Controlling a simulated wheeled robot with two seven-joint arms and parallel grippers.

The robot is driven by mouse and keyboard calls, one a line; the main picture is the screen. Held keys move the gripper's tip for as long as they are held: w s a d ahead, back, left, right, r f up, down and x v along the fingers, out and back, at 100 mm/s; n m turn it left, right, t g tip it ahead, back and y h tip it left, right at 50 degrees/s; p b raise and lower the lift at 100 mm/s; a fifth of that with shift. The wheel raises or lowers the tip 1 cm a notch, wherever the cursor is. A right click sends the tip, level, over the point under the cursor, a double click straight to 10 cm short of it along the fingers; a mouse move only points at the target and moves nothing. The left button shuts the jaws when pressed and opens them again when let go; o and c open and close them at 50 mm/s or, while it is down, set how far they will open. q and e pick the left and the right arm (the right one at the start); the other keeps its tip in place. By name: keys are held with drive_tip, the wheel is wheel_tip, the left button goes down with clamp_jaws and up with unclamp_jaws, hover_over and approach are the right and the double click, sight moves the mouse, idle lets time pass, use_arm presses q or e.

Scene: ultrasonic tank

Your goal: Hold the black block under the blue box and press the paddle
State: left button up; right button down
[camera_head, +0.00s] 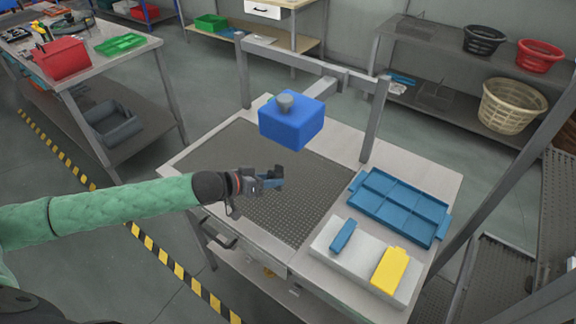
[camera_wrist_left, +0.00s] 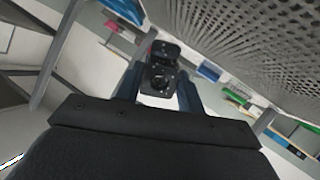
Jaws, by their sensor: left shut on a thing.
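The blue box (camera_head: 291,124) hangs from a grey frame above the table, with a round grey knob on top. My left gripper (camera_head: 271,181) is just below and left of the box in the head view, above the dark perforated mat. It is shut on the black block (camera_wrist_left: 160,82), which sits between its fingers in the left wrist view. In the head view the block is small and hard to separate from the fingers. A yellow piece (camera_head: 390,270) and a blue bar (camera_head: 343,235) lie on a white base; I cannot tell which is the paddle. My right gripper is not in view.
A blue compartment tray (camera_head: 402,206) lies at the table's right. The perforated mat (camera_head: 225,155) is clear around my gripper. The frame's posts (camera_head: 374,122) stand behind the box. A side table with a red bin (camera_head: 58,60) is at the left.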

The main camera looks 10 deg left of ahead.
use_arm(q)
drive_tip(key=shift+s+a, duration=0.25)
drive_tip(key=shift+s, duration=0.35)
drive_tip(key=shift+s+a, duration=0.25)
drive_tip(key=shift+s, duration=0.4)
drive_tip(key=shift+s+a, duration=0.25)
drive_tip(key=shift+s, duration=0.35)
